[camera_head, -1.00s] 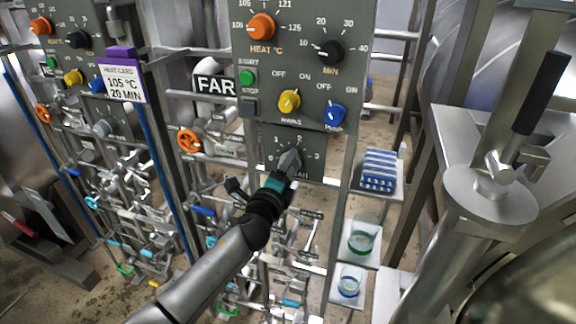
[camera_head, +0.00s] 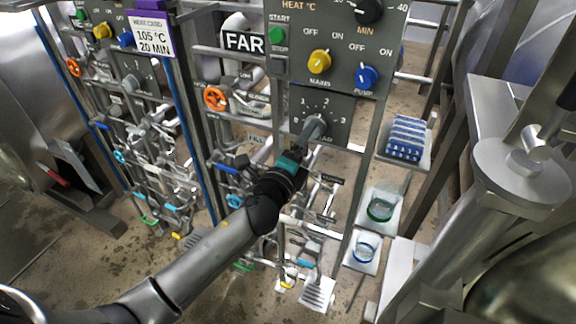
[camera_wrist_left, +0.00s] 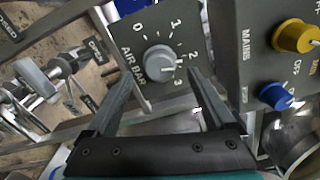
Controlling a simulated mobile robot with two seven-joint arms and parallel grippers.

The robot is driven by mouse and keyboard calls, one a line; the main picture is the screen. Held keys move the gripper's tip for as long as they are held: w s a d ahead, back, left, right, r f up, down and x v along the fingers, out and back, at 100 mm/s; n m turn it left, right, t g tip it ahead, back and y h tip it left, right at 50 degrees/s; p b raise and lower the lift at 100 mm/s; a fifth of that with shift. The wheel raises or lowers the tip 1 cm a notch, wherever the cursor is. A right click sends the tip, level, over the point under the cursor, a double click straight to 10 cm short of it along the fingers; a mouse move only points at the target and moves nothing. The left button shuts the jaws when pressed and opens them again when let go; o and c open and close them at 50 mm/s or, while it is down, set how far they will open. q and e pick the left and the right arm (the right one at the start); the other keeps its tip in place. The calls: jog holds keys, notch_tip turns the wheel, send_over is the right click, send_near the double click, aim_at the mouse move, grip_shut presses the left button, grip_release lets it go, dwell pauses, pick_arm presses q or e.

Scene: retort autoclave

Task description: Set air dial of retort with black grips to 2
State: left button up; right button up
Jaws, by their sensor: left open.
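The air dial is a grey round knob (camera_wrist_left: 159,62) on a grey panel marked 0 to 3 and AIR BAR in the left wrist view. Its pale pointer mark faces right, toward the 2–3 side; the exact setting is hard to tell. My left gripper (camera_wrist_left: 163,80) is open, one finger to each side of the knob, with visible gaps. In the head view, my left gripper (camera_head: 308,138) is in front of the dial panel (camera_head: 338,108) and partly hides the knob. A black grip (camera_head: 569,92) shows at the right edge. My right gripper is out of view.
Above the dial are a yellow MAINS knob (camera_head: 319,62) and a blue PUMP knob (camera_head: 366,77). A blue-and-white rack (camera_head: 405,138) stands on a shelf to the right. Pipes and small valves crowd the space below and left.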

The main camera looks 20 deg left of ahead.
pick_arm(q)
jog(key=s, duration=0.9)
jog(key=shift+s+a+b, duration=0.15)
jog(key=shift+s+b, duration=0.05)
jog(key=shift+b, duration=0.15)
jog(key=s+a+f+n+g+b, duration=0.1)
jog(key=s+f+n+g+b, duration=0.2)
jog(key=f, duration=1)
jog(key=s+a+f+n+g+y+b, duration=0.1)
jog(key=s+a+f+n+g, duration=0.2)
jog(key=f, duration=1)
jog(key=s+f+n+g+b, duration=0.25)
jog(key=s+f, duration=0.25)
jog(key=f, duration=0.8)
jog(key=s+d+f+n+g+b, duration=0.1)
jog(key=s+f+n+g, duration=0.3)
jog(key=s+f, duration=0.7)
jog(key=s+d+f+n+g+b, duration=0.1)
jog(key=s+f+n+g+b, duration=0.2)
jog(key=s, duration=1.5)
notch_tip(320, 180, down, 8)
jog(key=n+g, duration=0.1)
jog(key=n, duration=0.2)
jog(key=shift+s+d+r, duration=0.15)
jog(key=shift+s+d, duration=0.15)
jog(key=shift+d, duration=0.05)
jog(key=shift+n+g, duration=0.25)
jog(key=shift+c, duration=0.2)
